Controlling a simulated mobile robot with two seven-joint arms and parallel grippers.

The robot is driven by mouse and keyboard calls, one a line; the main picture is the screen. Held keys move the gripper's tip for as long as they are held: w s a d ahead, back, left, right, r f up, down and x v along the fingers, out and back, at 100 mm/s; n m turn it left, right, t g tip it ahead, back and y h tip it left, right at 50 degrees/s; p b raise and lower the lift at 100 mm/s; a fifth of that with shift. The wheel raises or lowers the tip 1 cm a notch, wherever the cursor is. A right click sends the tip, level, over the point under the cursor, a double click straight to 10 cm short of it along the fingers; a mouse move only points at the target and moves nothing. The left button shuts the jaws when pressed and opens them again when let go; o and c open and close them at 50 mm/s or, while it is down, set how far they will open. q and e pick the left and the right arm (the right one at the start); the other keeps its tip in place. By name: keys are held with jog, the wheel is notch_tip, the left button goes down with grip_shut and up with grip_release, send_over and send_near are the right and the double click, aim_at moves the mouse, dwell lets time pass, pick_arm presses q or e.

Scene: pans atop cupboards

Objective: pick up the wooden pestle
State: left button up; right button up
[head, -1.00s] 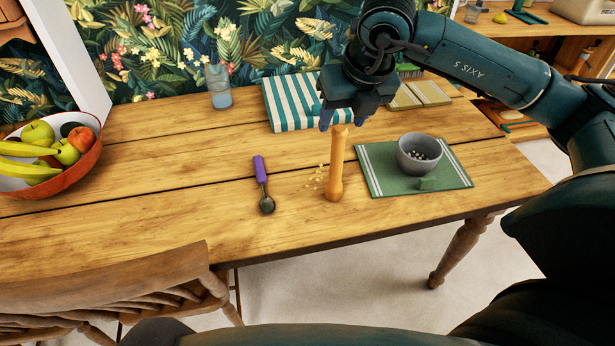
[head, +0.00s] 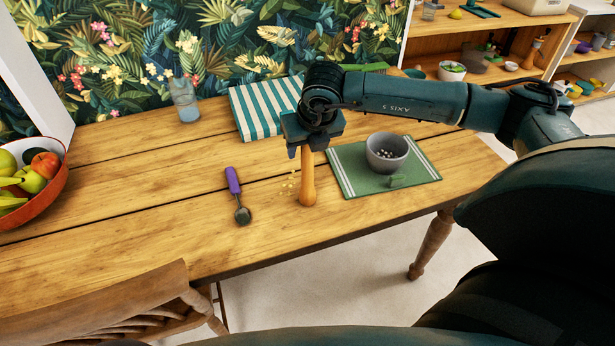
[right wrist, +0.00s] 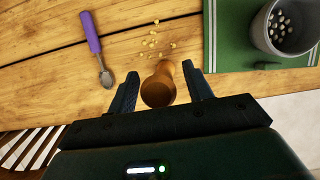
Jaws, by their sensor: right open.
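The wooden pestle (head: 307,183) stands upright on the table, just left of the green mat (head: 345,177). My right gripper (head: 306,153) is above it, with its fingers around the pestle's upper part. In the right wrist view the pestle (right wrist: 159,86) shows end-on between the two open fingers of the right gripper (right wrist: 162,92), with a gap to the right finger and little or none visible to the left one. The pestle's top is hidden by the gripper in the head view. My left gripper is not in view.
A grey bowl (head: 387,152) with pale bits stands on the mat. A purple-handled scoop (head: 233,182) and scattered yellow bits lie left of the pestle. A striped cloth (head: 262,110), a glass bottle (head: 185,100) and a red fruit bowl (head: 42,200) are farther off.

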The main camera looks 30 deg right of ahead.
jog(key=shift+w+d+f, duration=0.1)
jog(key=shift+w+f, duration=0.15)
jog(key=shift+f, duration=0.35)
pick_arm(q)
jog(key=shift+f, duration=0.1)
pick_arm(e)
jog(key=shift+r, duration=0.1)
grip_shut()
